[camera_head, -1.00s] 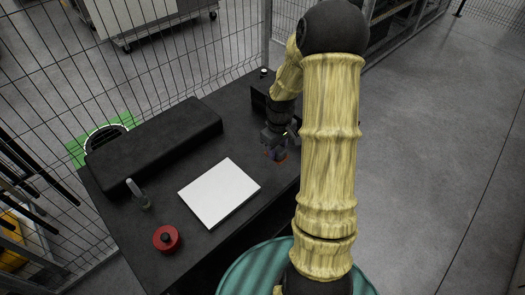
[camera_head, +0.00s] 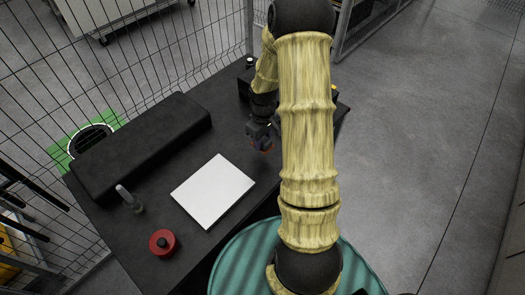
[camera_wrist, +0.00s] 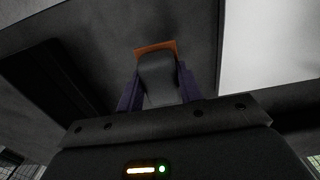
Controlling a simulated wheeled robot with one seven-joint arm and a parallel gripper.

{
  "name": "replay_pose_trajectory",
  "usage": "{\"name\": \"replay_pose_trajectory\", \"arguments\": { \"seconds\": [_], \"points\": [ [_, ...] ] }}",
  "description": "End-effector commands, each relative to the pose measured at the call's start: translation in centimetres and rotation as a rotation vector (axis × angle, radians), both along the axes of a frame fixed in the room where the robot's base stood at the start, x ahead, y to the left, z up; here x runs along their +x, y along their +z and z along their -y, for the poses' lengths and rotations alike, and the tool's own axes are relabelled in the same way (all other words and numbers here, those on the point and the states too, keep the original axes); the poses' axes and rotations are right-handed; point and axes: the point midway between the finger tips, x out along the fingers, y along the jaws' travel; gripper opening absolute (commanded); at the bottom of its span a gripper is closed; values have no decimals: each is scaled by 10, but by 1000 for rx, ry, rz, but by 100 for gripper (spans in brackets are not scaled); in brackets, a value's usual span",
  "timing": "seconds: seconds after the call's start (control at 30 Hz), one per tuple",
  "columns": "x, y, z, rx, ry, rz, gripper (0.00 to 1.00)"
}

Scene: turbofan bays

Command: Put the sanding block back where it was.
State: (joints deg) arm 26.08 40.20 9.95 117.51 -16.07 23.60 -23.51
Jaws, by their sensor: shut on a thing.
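The sanding block (camera_wrist: 157,75) is dark grey with an orange-brown face at its far end. It sits between the purple fingers of my gripper (camera_wrist: 160,98) in the wrist view, and the gripper is shut on it. In the head view my gripper (camera_head: 262,143) is over the dark table (camera_head: 178,172), right of a white sheet or panel (camera_head: 213,190). I cannot tell whether the block touches the table.
A long black case (camera_head: 140,145) lies along the table's fence side. Wire fencing is behind the table. My arm hides part of its right end.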

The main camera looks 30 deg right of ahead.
Motion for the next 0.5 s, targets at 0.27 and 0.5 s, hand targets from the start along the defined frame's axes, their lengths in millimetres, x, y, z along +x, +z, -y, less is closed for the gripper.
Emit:
{"name": "replay_pose_trajectory", "arguments": {
  "seconds": [0.27,0.5],
  "points": [
    [1,-25,-1,0,3,2,11],
    [1,-25,-1,-1,2,1,11]
  ]
}}
